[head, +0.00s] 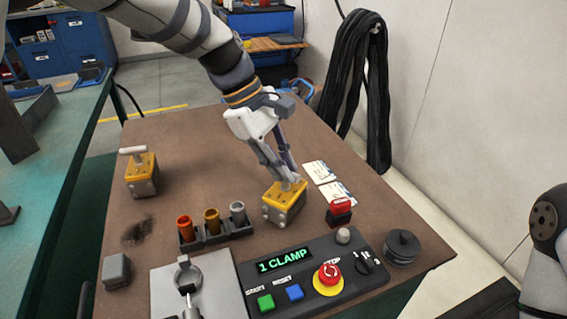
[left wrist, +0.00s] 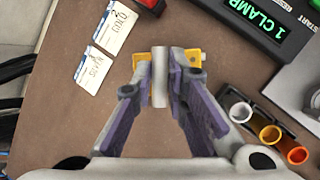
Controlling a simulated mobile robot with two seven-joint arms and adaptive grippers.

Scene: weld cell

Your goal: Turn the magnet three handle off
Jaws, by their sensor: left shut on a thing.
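A yellow and grey magnet block (head: 284,205) stands on the brown bench top (head: 210,155), right of the middle. My left gripper (head: 287,181) reaches down onto it from above and is shut on its handle. In the left wrist view the handle (left wrist: 160,75) is a pale grey bar between the purple finger pads, with the magnet's yellow top (left wrist: 196,58) behind it. A second magnet block (head: 141,177), with a pale T-shaped handle (head: 132,150), stands at the bench's left. I can read no number on either magnet. My right gripper is out of view.
A control panel (head: 222,283) reading "1 CLAMP" lies in front, with a red stop button (head: 328,276). A rack of coloured cups (head: 213,235), a red-topped stamp (head: 340,211) and labelled cards (head: 329,182) are close to the gripped magnet. The bench's back left is clear.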

